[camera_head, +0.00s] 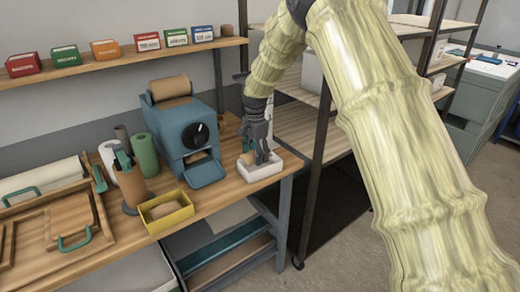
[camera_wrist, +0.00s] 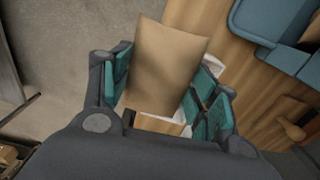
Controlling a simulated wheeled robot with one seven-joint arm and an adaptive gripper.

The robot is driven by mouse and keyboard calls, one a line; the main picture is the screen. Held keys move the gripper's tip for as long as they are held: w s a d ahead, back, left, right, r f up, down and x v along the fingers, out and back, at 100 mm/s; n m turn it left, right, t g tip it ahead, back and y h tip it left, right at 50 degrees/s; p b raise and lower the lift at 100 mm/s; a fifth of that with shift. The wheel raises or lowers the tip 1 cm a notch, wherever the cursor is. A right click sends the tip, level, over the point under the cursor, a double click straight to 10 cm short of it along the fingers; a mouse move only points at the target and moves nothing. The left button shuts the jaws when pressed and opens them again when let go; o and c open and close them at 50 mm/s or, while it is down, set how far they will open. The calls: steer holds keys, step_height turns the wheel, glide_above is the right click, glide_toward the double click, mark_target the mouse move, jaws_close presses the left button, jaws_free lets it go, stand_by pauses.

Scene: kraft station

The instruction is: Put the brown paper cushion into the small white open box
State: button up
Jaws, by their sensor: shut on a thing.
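The brown paper cushion (camera_wrist: 165,65) is between the teal pads of my gripper (camera_wrist: 165,88) in the wrist view. My gripper (camera_head: 260,160) is shut on it and points down at the small white open box (camera_head: 262,175). The box stands near the front right corner of the wooden bench. A pale part of the box (camera_wrist: 160,124) shows behind the cushion in the wrist view. The fingers and cushion are over or within the box opening. I cannot tell whether the cushion touches the box floor.
A blue machine (camera_head: 185,135) with a front tray (camera_head: 206,174) stands left of the box. A yellow box (camera_head: 166,212) with brown paper inside sits further left. Rolls (camera_head: 145,153) stand behind it. A shelf (camera_head: 120,62) with small boxes is above. A dark rack post (camera_head: 318,165) stands to the right.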

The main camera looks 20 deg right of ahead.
steer(key=w+d+f+p, duration=0.1)
steer(key=w, duration=0.1)
steer(key=w+d+f+p, duration=0.1)
steer(key=w+f+p, duration=0.1)
steer(key=w, duration=0.1)
steer(key=w+d+f+p, duration=0.1)
steer(key=w+d, duration=0.1)
steer(key=shift+w+f+p, duration=0.15)
steer(key=shift+p, duration=0.2)
stand_by(0.4)
steer(key=shift+f, duration=0.4)
steer(key=shift+f, duration=0.2)
steer(key=o, duration=0.8)
steer(key=shift+c, duration=0.2)
